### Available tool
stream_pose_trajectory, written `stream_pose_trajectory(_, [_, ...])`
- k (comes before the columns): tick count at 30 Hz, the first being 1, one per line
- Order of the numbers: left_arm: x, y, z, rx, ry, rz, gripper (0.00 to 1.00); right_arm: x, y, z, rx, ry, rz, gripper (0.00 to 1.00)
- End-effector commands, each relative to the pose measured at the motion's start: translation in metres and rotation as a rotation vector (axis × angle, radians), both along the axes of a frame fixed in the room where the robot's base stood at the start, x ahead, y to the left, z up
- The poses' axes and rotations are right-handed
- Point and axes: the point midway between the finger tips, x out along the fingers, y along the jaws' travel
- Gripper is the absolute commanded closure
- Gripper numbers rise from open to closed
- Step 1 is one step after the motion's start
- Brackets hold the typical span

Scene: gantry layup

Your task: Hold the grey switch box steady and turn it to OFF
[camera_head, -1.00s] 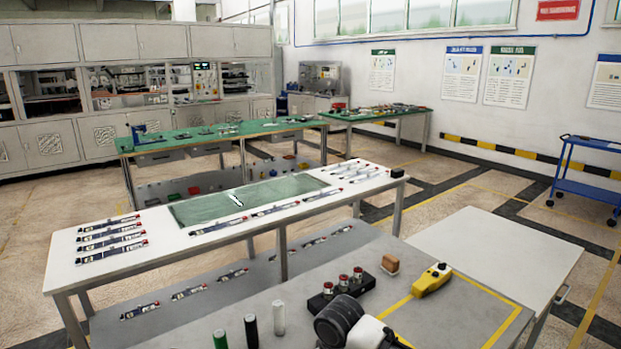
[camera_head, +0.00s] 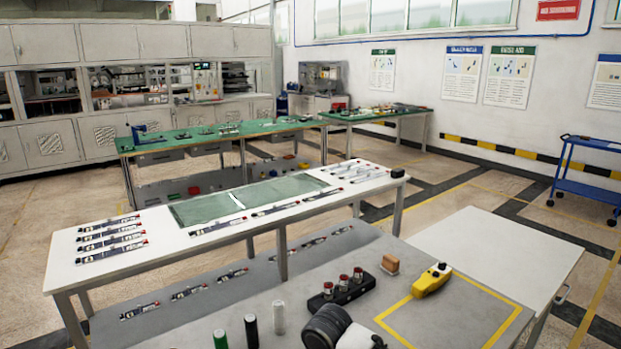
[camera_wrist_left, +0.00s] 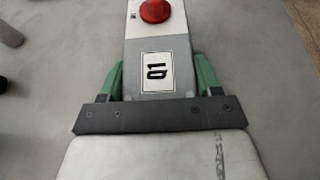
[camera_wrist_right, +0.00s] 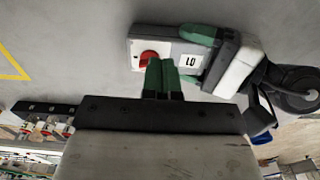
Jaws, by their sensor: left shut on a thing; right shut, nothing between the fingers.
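The grey switch box (camera_wrist_left: 158,45) has a red knob (camera_wrist_left: 155,10) and a black-and-white label (camera_wrist_left: 156,72). My left gripper (camera_wrist_left: 161,74) has its green fingers on both sides of the box's label end and is shut on it. In the right wrist view, the box (camera_wrist_right: 178,47) also shows, with the red knob (camera_wrist_right: 147,57) partly hidden. My right gripper (camera_wrist_right: 164,76) is shut and empty, its fingertips right beside the knob. I cannot tell whether they touch it, nor which way the knob points. I cannot make out the box in the head view.
On the grey bench, a dark block with several red-topped parts (camera_head: 343,289) stands near a brown block (camera_head: 390,264) and a yellow device (camera_head: 432,280). Green, black and white cylinders stand at the front left. The yellow-outlined area (camera_head: 480,318) is mostly clear.

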Motion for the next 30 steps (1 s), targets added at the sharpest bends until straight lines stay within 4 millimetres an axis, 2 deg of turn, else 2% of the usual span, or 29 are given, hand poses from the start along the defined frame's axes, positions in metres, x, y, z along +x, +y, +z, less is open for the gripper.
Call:
stream_pose_trajectory(6, [0.000, 0.000, 0.000, 0.001, 0.001, -0.001, 0.68, 0.000, 0.000, -0.027, 0.000, 0.003, -0.001, 1.00])
stream_pose_trajectory(12, [-0.001, 0.000, 0.000, 0.000, 0.001, -0.002, 0.68, 0.000, 0.000, -0.039, 0.001, -0.001, 0.000, 1.00])
stream_pose_trajectory(30, [-0.001, -0.001, 0.000, 0.000, 0.002, -0.003, 0.68, 0.002, 0.001, -0.041, 0.001, -0.002, 0.000, 1.00])
